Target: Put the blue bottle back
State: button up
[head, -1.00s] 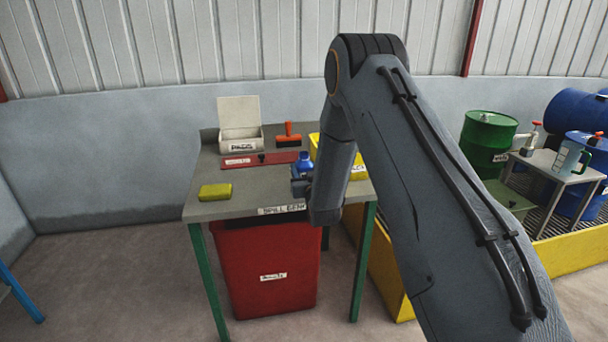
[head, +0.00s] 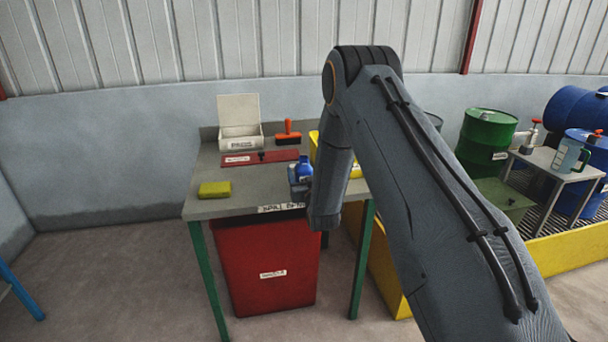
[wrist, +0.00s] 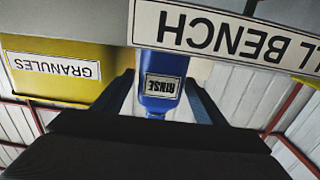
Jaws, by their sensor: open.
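The blue bottle (head: 305,167) stands at the front right of the spill bench (head: 255,200). In the wrist view, which is upside down, the bottle (wrist: 158,62) carries a RINSE label and sits between the two fingers of my gripper (wrist: 160,100). The jaws are open, one finger on each side of the bottle. I cannot tell whether either finger touches it. In the head view my gripper (head: 298,186) is at the bench's front edge, partly hiding the bottle's lower part.
On the bench are a yellow sponge (head: 215,189), a red panel (head: 245,159), an open white box (head: 240,142) and an orange-handled brush (head: 288,138). A yellow granules box (head: 354,169) is to the right. A red bin (head: 265,280) stands below.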

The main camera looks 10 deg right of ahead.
jog(key=shift+r, duration=0.15)
jog(key=shift+s, duration=0.25)
jog(key=s+r+g+b, duration=0.1)
jog(key=s+g, duration=0.8)
jog(key=s, duration=1.5)
jog(key=s+r+g+b, duration=0.1)
jog(key=s+g, duration=0.7)
jog(key=s, duration=1.6)
jog(key=shift+s+r+g, duration=0.15)
jog(key=shift+r+g, duration=0.25)
jog(key=shift+r, duration=0.1)
jog(key=shift+a, duration=0.1)
